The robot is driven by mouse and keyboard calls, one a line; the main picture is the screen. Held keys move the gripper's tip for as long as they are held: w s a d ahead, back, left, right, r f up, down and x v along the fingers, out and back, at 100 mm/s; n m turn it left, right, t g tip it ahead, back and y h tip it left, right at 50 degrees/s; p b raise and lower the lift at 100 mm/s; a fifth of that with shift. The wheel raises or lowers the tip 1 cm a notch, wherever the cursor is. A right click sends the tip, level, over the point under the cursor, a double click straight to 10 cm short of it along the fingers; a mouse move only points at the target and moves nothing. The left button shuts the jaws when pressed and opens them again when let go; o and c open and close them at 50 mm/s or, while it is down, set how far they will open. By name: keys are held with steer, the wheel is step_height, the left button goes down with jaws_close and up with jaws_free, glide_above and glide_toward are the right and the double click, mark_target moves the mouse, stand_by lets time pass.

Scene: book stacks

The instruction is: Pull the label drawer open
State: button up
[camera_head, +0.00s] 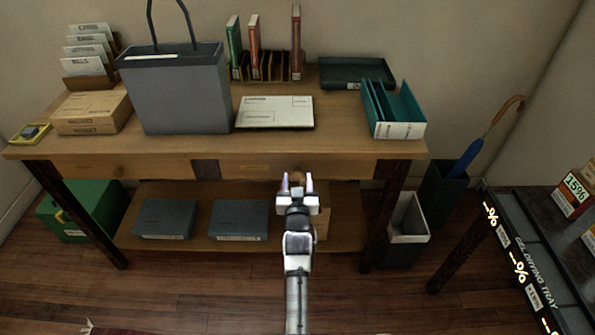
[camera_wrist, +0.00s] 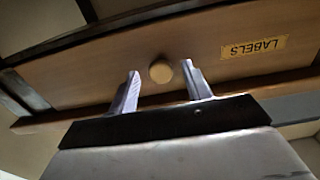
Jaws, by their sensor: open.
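The label drawer (camera_head: 320,169) is a wooden front under the tabletop, right of a dark divider. In the wrist view its front (camera_wrist: 100,80) carries a yellow tag (camera_wrist: 254,47) reading LABELS, upside down, and a round wooden knob (camera_wrist: 161,72). The drawer looks flush with the desk frame. My gripper (camera_head: 298,184) is in front of the drawer. In the wrist view my open gripper (camera_wrist: 162,88) has one finger on each side of the knob. The knob shows between the fingertips, and I see no finger touching it.
The desk (camera_head: 200,148) holds a grey bag (camera_head: 180,95), an envelope (camera_head: 275,112) and a teal file holder (camera_head: 393,108). Grey boxes (camera_head: 238,219) lie on the lower shelf. A grey bin (camera_head: 407,225) stands at right, near a dark table (camera_head: 525,250).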

steer(key=shift+w, duration=0.3)
steer(key=shift+s+r, duration=0.1)
jaws_close()
